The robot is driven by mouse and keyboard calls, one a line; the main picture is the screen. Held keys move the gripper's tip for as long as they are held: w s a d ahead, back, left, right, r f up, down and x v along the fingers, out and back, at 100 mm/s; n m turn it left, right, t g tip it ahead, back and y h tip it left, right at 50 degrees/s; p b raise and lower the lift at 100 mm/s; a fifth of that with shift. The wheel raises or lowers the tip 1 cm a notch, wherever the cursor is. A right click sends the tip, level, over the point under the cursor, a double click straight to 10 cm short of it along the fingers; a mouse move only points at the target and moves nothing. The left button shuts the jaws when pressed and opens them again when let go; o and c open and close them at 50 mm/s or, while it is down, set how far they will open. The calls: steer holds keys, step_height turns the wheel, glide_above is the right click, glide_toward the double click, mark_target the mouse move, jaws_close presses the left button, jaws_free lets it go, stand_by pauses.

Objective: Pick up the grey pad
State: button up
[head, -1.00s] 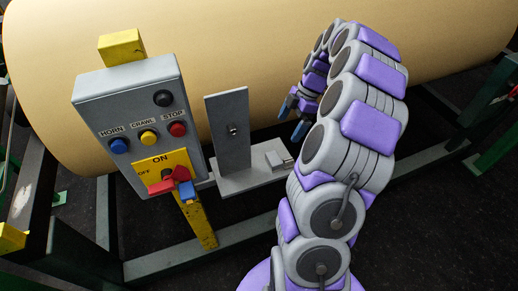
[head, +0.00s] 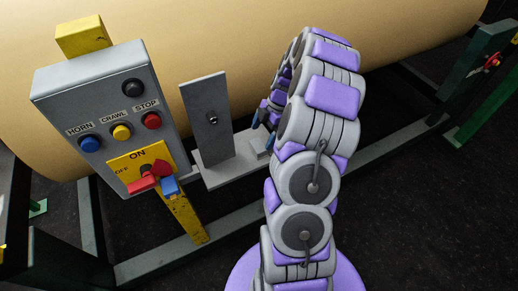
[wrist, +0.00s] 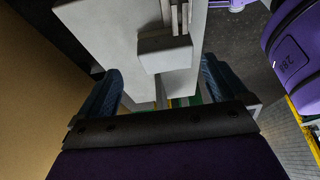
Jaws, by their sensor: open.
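The grey pad (head: 258,146) is a small pale grey block on the flat shelf of a grey metal bracket (head: 228,171). My arm partly covers it in the head view. In the wrist view the pad (wrist: 165,53) shows ahead of the fingers, near the middle of the gap, with the pale shelf around it. My gripper (head: 266,128) is open above and beside the pad, with its dark blue fingers pointing down. In the wrist view the gripper (wrist: 160,84) has its fingers wide apart with nothing held between them. I cannot tell whether they touch the shelf.
An upright grey plate (head: 207,116) stands left of the pad. A grey control box (head: 105,110) with coloured buttons and a red switch is farther left on a yellow post (head: 188,217). A large tan roll (head: 230,45) lies behind. Green frame beams surround the dark floor.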

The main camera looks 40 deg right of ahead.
mark_target(258, 145)
steer(key=x, duration=0.2)
steer(key=b+x, duration=0.1)
steer(key=x, duration=0.2)
steer(key=shift+s+a+f+b, duration=0.2)
steer(key=shift+s+a+b, duration=0.1)
steer(key=shift+a, duration=0.1)
steer(key=shift+d+r, duration=0.1)
steer(key=c, duration=1)
steer(key=shift+r, duration=0.1)
steer(key=shift+w+r, duration=0.1)
steer(key=shift+r, duration=0.4)
step_height(258, 145, up, 3)
steer(key=shift+f+p, duration=0.1)
steer(key=shift+p, duration=0.55)
steer(key=s+a+p, duration=0.1)
steer(key=s+a, duration=0.2)
steer(key=s, duration=0.4)
steer(key=s+a+r+p, duration=0.1)
steer(key=s+a, duration=0.2)
steer(key=s, duration=0.5)
